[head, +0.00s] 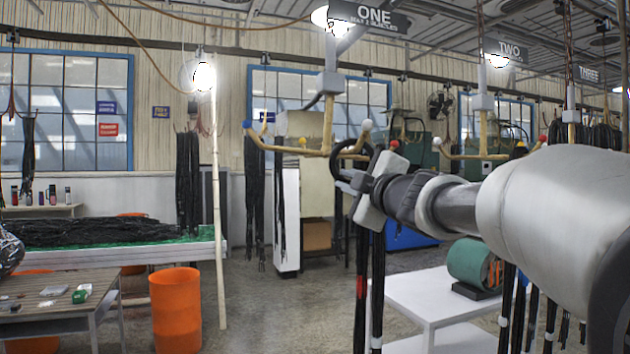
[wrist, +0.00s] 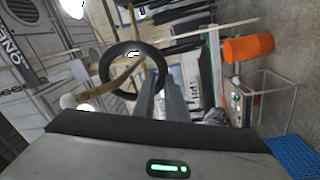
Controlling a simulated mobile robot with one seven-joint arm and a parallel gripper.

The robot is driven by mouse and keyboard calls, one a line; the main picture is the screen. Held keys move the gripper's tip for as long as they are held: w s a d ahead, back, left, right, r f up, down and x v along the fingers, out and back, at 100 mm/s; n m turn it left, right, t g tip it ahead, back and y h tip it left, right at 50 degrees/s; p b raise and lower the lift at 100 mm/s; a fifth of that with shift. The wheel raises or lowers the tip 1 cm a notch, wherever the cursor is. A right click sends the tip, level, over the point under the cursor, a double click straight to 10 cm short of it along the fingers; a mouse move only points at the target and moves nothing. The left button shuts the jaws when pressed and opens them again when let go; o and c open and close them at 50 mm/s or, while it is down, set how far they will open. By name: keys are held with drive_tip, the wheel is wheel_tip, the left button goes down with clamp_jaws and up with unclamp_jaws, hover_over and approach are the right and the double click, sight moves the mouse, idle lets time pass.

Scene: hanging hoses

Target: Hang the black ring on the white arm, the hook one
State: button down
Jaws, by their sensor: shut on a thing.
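The black ring (head: 338,166) is held upright at the tips of my gripper (head: 358,180); in the wrist view the ring (wrist: 104,62) stands beyond the shut fingers (wrist: 160,98). The wooden rack (head: 285,149) hangs under the ONE sign (head: 370,17). Its white-tipped arm (head: 366,125) rises just above and beside the ring. In the wrist view the white ball tip (wrist: 68,101) lies left of the ring, and the wooden arm crosses the ring's outline. I cannot tell whether it passes through the ring.
Black hoses (head: 378,285) hang close behind my gripper. The rack's blue tip (head: 247,124) is at left and its red tip (head: 394,144) is near my gripper. A white table (head: 430,298) stands below; an orange bin (head: 176,310) stands left. The middle floor is clear.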

drive_tip(key=shift+f, duration=0.3)
drive_tip(key=c, duration=1.7)
unclamp_jaws()
drive_tip(key=shift+w, duration=0.1)
drive_tip(key=shift+r, duration=0.15)
